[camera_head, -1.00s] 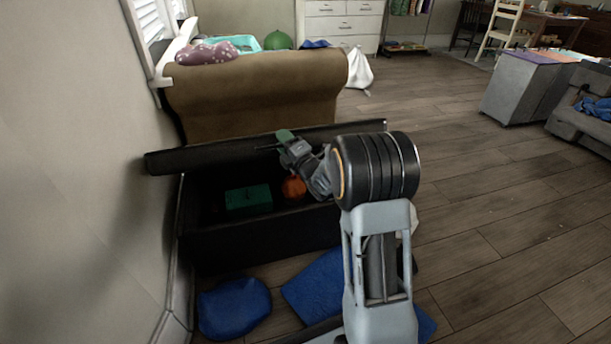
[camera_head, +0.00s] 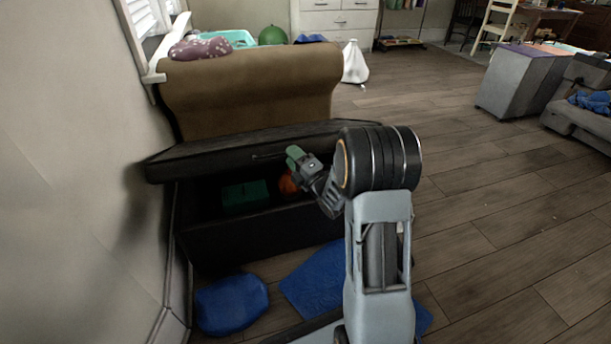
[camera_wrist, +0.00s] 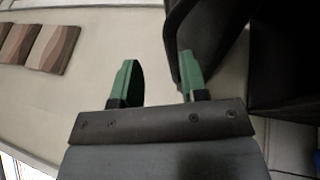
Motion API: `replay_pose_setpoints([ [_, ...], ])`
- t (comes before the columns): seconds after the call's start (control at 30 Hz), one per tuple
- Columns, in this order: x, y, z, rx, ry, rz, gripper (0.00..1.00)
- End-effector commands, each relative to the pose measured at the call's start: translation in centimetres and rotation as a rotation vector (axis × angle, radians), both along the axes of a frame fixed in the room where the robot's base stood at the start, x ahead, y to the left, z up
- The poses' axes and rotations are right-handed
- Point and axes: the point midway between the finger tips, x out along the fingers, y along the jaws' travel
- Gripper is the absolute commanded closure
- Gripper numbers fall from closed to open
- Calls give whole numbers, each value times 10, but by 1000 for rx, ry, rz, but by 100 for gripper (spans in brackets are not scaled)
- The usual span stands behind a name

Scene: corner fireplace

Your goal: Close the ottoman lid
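The black ottoman (camera_head: 250,238) stands against the left wall, its dark inside showing below the partly raised lid (camera_head: 215,150). The lid slopes, and a thin handle-like bar shows near its edge. Inside are a teal box (camera_head: 246,197) and an orange round thing (camera_head: 288,184). My gripper (camera_head: 293,155) is at the lid's right part, by its edge. In the wrist view my gripper (camera_wrist: 160,70) has its green fingers apart with nothing between them. The dark lid (camera_wrist: 208,35) is right beside the right finger; I cannot tell whether they touch.
A brown armchair (camera_head: 250,95) stands close behind the ottoman. A blue cushion (camera_head: 231,304) and a flat blue thing (camera_head: 315,280) lie on the floor in front. A white bag (camera_head: 354,63) stands behind right. The wooden floor (camera_head: 490,230) at right is clear.

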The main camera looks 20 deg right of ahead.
Motion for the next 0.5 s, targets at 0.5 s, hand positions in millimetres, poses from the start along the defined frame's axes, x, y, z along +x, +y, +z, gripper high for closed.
replay_pose_setpoints([
  [0.5,-26,-12,-25,0,1,-1,63],
])
